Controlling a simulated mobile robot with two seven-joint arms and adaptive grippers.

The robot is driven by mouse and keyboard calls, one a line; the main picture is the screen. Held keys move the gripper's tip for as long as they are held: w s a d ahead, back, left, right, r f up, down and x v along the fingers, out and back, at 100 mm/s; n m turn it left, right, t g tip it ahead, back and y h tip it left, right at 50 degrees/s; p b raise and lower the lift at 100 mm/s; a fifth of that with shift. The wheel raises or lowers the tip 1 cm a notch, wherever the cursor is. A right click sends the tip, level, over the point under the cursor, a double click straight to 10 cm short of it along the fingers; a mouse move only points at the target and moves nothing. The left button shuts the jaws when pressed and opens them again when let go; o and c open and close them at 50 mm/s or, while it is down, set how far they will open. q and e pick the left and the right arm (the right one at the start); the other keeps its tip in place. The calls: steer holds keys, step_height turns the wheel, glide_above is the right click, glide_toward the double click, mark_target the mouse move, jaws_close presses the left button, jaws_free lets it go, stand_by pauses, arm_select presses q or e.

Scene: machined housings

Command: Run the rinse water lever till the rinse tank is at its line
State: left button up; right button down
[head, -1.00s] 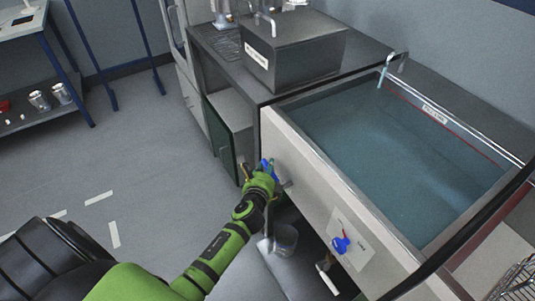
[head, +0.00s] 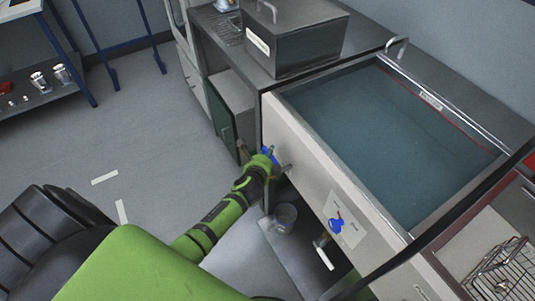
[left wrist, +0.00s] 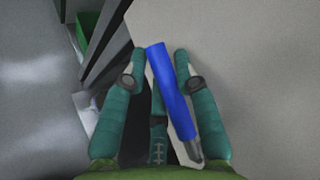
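The rinse tank (head: 345,180) holds blue-green water (head: 390,135). The water surface lies close along the red line (head: 460,128) on the far wall; exact contact is too small to tell. The spout (head: 397,46) at the tank's far left corner shows no stream. My left gripper (head: 267,158) is at the blue lever on the tank's front. In the left wrist view the blue lever (left wrist: 170,90) stands tilted between the two fingers (left wrist: 160,68), which look open with narrow gaps beside it. My right gripper is out of view.
A second blue handle (head: 336,226) with a red mark sits on a front plate. A bucket (head: 284,216) stands under the tank. A grey lidded box (head: 295,45) is on the counter behind. A wire basket (head: 505,270) is at the right. Floor at left is open.

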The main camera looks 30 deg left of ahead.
arm_select(q)
steer(key=shift+o, duration=0.6)
steer(key=shift+s, duration=0.1)
steer(key=v, duration=1.2)
steer(key=shift+f, duration=0.1)
stand_by(1.2)
